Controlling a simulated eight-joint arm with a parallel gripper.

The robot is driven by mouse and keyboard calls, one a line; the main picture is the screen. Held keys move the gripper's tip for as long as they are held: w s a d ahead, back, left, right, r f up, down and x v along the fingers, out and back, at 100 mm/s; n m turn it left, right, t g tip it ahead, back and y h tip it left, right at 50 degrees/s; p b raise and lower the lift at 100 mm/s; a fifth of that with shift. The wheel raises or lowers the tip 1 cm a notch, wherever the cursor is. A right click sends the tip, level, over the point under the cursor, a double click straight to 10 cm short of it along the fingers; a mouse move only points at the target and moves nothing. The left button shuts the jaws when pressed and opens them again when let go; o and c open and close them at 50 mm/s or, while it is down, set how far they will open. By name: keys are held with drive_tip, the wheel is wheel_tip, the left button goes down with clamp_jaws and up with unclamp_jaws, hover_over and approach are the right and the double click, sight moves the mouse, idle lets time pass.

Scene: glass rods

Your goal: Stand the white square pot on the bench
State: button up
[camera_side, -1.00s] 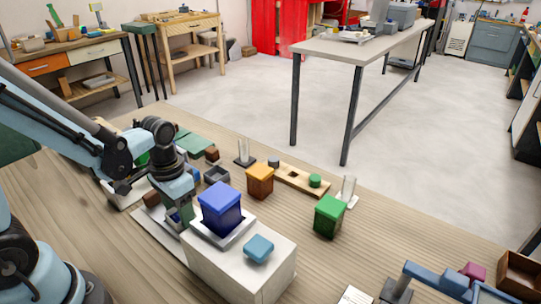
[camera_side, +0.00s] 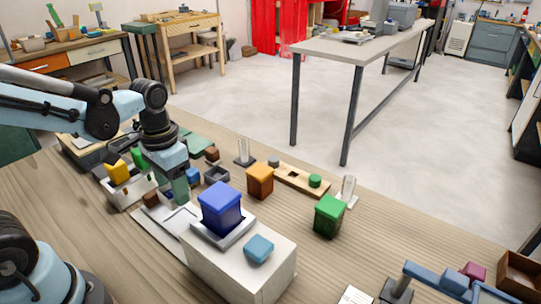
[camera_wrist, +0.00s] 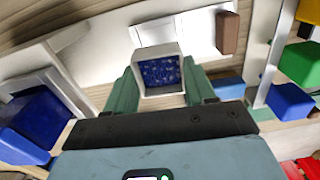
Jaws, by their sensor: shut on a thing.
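The white square pot (camera_wrist: 144,88) shows in the wrist view, with a white rim and a speckled blue inside. My gripper (camera_wrist: 161,82) is shut on it, with one green finger against each side. In the side view my gripper (camera_side: 179,193) points down behind the blue lidded box. I cannot make out the pot there, and the gap beneath it cannot be judged. The wooden bench (camera_side: 110,245) is below, with a white flat board (camera_side: 160,228) lying near the gripper.
The blue box (camera_side: 221,208) stands in a tray on a white block (camera_side: 262,277), close to the right of my gripper. A white bin (camera_side: 128,193) with coloured blocks is at left. An orange box (camera_side: 260,180) and green box (camera_side: 328,215) stand right. Bare bench lies front left.

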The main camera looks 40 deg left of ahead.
wheel_tip(320, 180, up, 3)
drive_tip(key=shift+f, duration=0.2)
drive_tip(key=shift+w+r, duration=0.15)
drive_tip(key=shift+r, duration=0.15)
drive_tip(key=w+d+r, duration=0.2)
drive_tip(key=r, duration=0.4)
drive_tip(key=w+d+r, duration=0.2)
drive_tip(key=w+r, duration=0.1)
drive_tip(key=r, duration=0.3)
drive_tip(key=s+d, duration=0.5)
drive_tip(key=s, duration=0.7)
drive_tip(key=s+d, duration=0.5)
drive_tip(key=s, duration=0.7)
wheel_tip(320, 180, down, 12)
drive_tip(key=shift+n, duration=0.3)
drive_tip(key=w+a+f, duration=0.4)
drive_tip(key=w+a, duration=0.1)
drive_tip(key=w+a+f, duration=0.2)
drive_tip(key=w, duration=0.1)
drive_tip(key=shift+a+f, duration=0.35)
drive_tip(key=shift+a, duration=0.05)
drive_tip(key=shift+w+a+f, duration=0.1)
drive_tip(key=shift+w+f, duration=0.05)
drive_tip(key=shift+f, duration=1.9)
